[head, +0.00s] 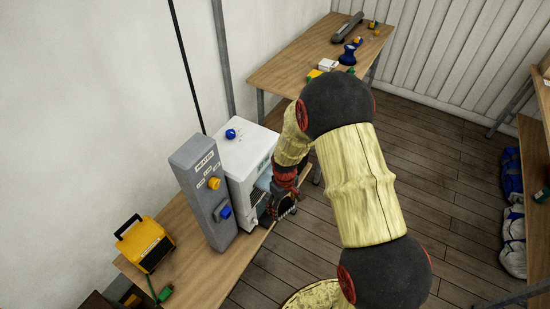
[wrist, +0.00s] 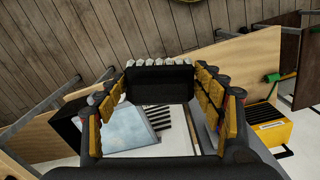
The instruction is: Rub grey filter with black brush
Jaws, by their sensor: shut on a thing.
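My gripper (head: 284,188) is beside the open front of the white machine at the table's edge. In the wrist view its orange-padded fingers (wrist: 158,98) are shut on the black brush (wrist: 160,78), whose pale bristles point away from my palm. The brush also shows under my gripper in the head view (head: 286,208). A flat pale blue-grey panel (wrist: 124,130), which looks like the grey filter, lies behind the fingers at the machine, beside dark slots. The brush appears apart from it, but contact is hard to judge. My arm and gripper hide part of the machine's front.
The white machine (head: 246,150) carries a blue knob on top. A tall grey heater box (head: 196,172) and a yellow device (head: 147,243) stand to its left on the wooden table (head: 205,278). Another table (head: 290,62) holds small items at the back. Floor (head: 455,190) is clear right of my arm.

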